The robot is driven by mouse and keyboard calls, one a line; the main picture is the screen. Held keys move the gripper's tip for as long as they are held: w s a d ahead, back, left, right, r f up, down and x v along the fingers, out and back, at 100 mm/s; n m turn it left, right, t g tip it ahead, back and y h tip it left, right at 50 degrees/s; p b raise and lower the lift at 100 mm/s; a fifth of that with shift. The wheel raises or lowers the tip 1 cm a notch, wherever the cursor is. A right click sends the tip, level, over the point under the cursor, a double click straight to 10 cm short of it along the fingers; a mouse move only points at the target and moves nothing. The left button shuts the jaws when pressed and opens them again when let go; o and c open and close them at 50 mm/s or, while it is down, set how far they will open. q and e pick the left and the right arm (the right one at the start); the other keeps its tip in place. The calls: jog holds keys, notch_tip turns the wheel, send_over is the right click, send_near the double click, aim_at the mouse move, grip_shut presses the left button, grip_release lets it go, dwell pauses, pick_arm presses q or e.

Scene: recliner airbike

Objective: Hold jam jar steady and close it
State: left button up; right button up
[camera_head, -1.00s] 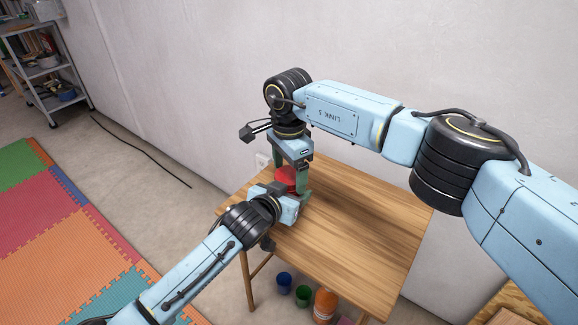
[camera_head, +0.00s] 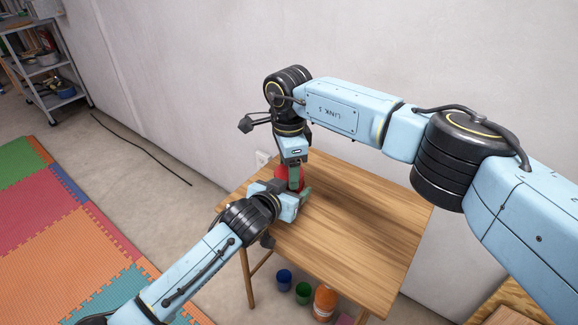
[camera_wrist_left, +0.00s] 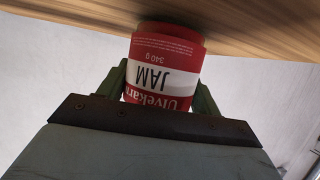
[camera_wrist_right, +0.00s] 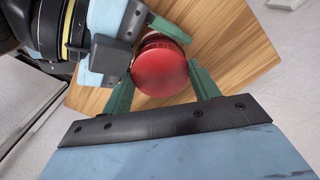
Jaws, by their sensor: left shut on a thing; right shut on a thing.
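The jam jar (camera_wrist_left: 163,72) has a red and white label and stands on the table, upside down in the left wrist view. My left gripper (camera_head: 297,203) is shut on the jar's sides, low over the table's corner. The round red lid (camera_wrist_right: 160,66) shows from above in the right wrist view. My right gripper (camera_head: 293,178) points down from above and is shut on the lid, one finger on each side. In the head view the lid (camera_head: 282,173) is partly covered by a finger. The jar's rim is hidden, so I cannot tell how the lid sits on it.
The wooden table (camera_head: 350,225) is bare to the right of the jar. A white wall (camera_head: 400,70) stands close behind. Below the table are a blue cup (camera_head: 284,280), a green cup (camera_head: 303,293) and an orange container (camera_head: 325,302). A metal shelf (camera_head: 40,65) stands far left.

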pick_arm(q)
jog(key=shift+d+r, duration=0.1)
pick_arm(e)
jog(key=o, duration=1)
jog(key=shift+o, duration=0.4)
pick_arm(q)
jog(key=shift+w+a, duration=0.1)
jog(key=shift+a, duration=0.1)
pick_arm(e)
jog(key=shift+s, duration=0.1)
jog(key=shift+r, duration=0.1)
notch_tip(320, 180, up, 4)
jog(key=shift+a+r, duration=0.1)
jog(key=shift+r, duration=0.1)
pick_arm(q)
jog(key=shift+d, duration=0.15)
pick_arm(e)
jog(key=o, duration=0.4)
notch_tip(320, 180, up, 12)
